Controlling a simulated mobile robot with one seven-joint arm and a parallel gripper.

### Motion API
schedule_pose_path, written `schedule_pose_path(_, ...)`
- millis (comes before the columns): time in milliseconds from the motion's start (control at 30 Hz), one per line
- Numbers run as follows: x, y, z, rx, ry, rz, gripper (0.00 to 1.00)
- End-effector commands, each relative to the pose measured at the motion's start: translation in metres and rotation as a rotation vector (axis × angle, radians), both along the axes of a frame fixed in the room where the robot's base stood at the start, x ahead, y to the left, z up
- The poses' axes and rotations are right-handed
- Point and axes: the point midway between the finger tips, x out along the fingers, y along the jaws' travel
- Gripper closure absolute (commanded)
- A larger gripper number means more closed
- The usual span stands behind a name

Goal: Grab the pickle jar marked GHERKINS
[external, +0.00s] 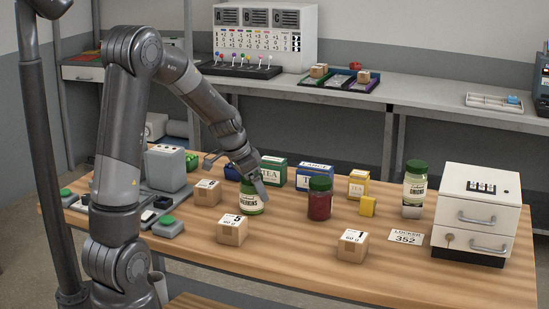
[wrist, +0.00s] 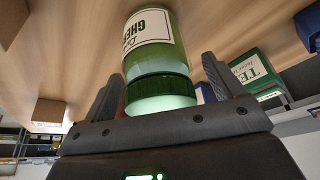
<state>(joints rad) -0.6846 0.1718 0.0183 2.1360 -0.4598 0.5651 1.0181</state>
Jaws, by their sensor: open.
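The green jar marked GHERKINS (external: 249,205) stands upright on the wooden table, partly hidden by my gripper in the external view. In the wrist view the jar (wrist: 150,45) shows part of its label, "GHE", and its dark green lid (wrist: 158,90) faces my gripper. My gripper (external: 246,179) is open and low over the jar. In the wrist view the two fingers (wrist: 160,72) appear on either side of the lid, with gaps visible. Whether a finger touches the jar cannot be told.
Cardboard cubes (external: 232,230) and (external: 353,245) stand in front. Tea boxes (external: 314,176) stand behind the jar. A red jar (external: 319,203) and a second green-lidded jar (external: 414,187) stand to the right, near a white drawer cabinet (external: 474,213). Clear tabletop lies along the front.

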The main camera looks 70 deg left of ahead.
Motion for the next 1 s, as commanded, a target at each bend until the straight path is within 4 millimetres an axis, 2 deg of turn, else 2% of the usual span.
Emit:
schedule_pose_path(67,-0.0002,0.0,0.0001,0.0,0.0,0.0,0.14)
schedule_pose_path(833,-0.0003,0.0,0.0003,0.0,0.0,0.001,0.77)
schedule_pose_path(1000,0.0001,0.0002,0.0009,0.001,-0.001,0.0,0.78)
